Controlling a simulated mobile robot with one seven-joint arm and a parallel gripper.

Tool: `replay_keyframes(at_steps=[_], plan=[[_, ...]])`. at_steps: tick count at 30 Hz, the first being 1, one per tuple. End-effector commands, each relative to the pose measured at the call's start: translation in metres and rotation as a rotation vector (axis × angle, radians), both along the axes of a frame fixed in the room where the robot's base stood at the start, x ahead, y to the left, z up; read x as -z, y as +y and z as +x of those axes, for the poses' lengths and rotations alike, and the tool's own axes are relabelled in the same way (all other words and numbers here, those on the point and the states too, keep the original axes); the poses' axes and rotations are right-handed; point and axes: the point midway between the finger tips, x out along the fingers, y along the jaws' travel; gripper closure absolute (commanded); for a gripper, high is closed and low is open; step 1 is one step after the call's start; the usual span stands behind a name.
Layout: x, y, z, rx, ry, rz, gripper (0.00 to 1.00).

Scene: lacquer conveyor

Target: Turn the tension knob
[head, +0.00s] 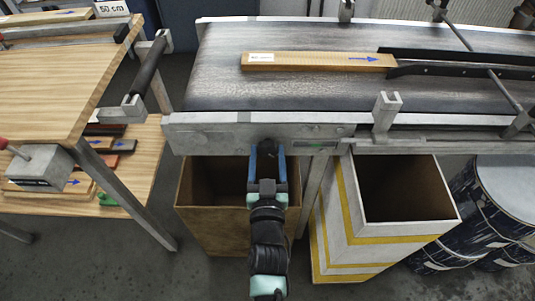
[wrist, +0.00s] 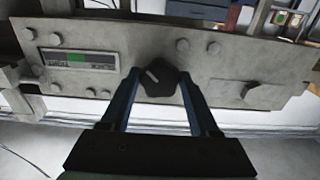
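The tension knob (wrist: 160,81) is a dark, faceted knob with a pale pointer line tilted to the upper left. It sits on the grey control panel (wrist: 225,68) on the front side of the conveyor. My gripper (wrist: 160,76) faces the panel with its two blue fingers apart, one on each side of the knob. I see no clear squeeze on the knob; contact is hard to judge. In the head view my gripper (head: 267,149) is at the conveyor's front frame, and my wrist hides part of the bin below.
A wooden plank (head: 318,61) with a blue arrow lies on the dark belt (head: 225,72). Below stand a brown bin (head: 196,205) and a white-and-yellow bin (head: 380,232). Drums (head: 507,190) are at right, a wooden table (head: 75,65) at left. The panel also has a green-lit display (wrist: 78,59).

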Motion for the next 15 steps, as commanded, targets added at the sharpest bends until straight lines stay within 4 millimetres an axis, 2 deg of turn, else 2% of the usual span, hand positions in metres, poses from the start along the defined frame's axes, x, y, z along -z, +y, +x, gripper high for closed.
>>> replay_keyframes(at_steps=[1,6,10,15], plan=[[0.0000,-0.0004,-0.0001,0.001,0.000,0.000,0.64],[0.0000,-0.0005,-0.0002,0.001,0.000,0.000,0.94],[0.0006,-0.0008,-0.0002,0.002,0.000,0.039,0.94],[0.0009,-0.0006,-0.0003,0.002,-0.001,0.188,0.94]])
